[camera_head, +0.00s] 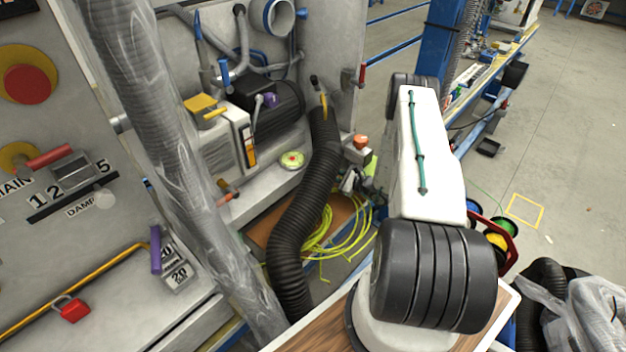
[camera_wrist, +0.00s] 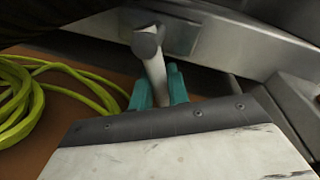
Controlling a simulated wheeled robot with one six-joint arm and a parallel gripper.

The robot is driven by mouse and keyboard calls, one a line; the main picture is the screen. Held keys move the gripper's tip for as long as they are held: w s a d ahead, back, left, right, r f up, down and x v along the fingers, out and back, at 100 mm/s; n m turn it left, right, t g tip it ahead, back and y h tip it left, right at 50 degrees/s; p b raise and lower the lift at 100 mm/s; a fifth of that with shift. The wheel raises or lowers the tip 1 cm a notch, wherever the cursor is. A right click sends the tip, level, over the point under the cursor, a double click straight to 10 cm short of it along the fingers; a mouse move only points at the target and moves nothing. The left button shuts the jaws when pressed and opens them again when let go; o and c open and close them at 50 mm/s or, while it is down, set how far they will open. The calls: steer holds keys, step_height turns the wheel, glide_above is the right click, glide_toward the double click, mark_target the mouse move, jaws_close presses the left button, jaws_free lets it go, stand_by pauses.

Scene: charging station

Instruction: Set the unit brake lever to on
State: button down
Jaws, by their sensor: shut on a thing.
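In the wrist view, my gripper (camera_wrist: 160,88) has its teal fingers closed around a pale grey lever (camera_wrist: 155,68), one finger on each side. The lever ends at a round grey knob or pivot (camera_wrist: 146,42) by a metal housing. No label shows on it, so I take it as the unit brake lever from the grip alone. Its lower part is hidden between the fingers and behind my gripper's body. In the head view, my arm covers much of that area, and I cannot make out the lever or the fingers clearly there.
Yellow-green cable (camera_head: 325,238) lies coiled on a brown board beside the grip. A black corrugated hose (camera_head: 300,215) and a grey wrapped hose (camera_head: 165,130) hang to the left. A panel with a purple lever (camera_head: 155,248) stands at the far left. Open floor lies at right.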

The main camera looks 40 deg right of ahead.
steer(key=shift+d+r+n, duration=0.1)
steer(key=shift+d+n, duration=0.1)
steer(key=shift+n, duration=0.3)
steer(key=c, duration=1.4)
jaws_free()
